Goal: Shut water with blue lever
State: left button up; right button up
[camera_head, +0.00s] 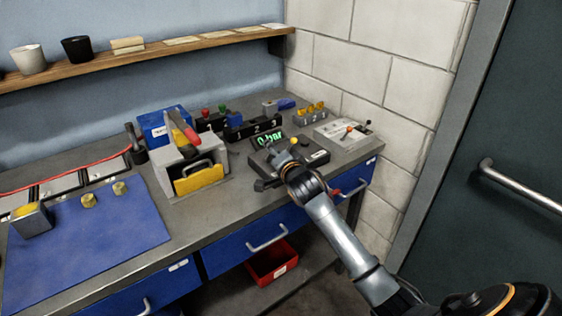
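A small blue part (286,103), which looks like the blue lever, sits at the back of the bench beside a grey block (269,107). It is too small to tell how the lever is turned. My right gripper (274,174) is over the front of a dark box with a green display reading "0 bar" (269,140). It is in front of the blue part and well apart from it. Its fingers blend into the dark box, so their opening is unclear. My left gripper is out of view.
A grey panel (338,142) with an orange-tipped lever stands right of the display. A black block (254,129) with numbered positions stands behind it. A blue mat (110,235) covers the left bench. A wall closes the right.

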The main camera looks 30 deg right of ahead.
jog(key=v, duration=1.1)
jog(key=shift+a+f, duration=0.1)
jog(key=shift+a, duration=0.05)
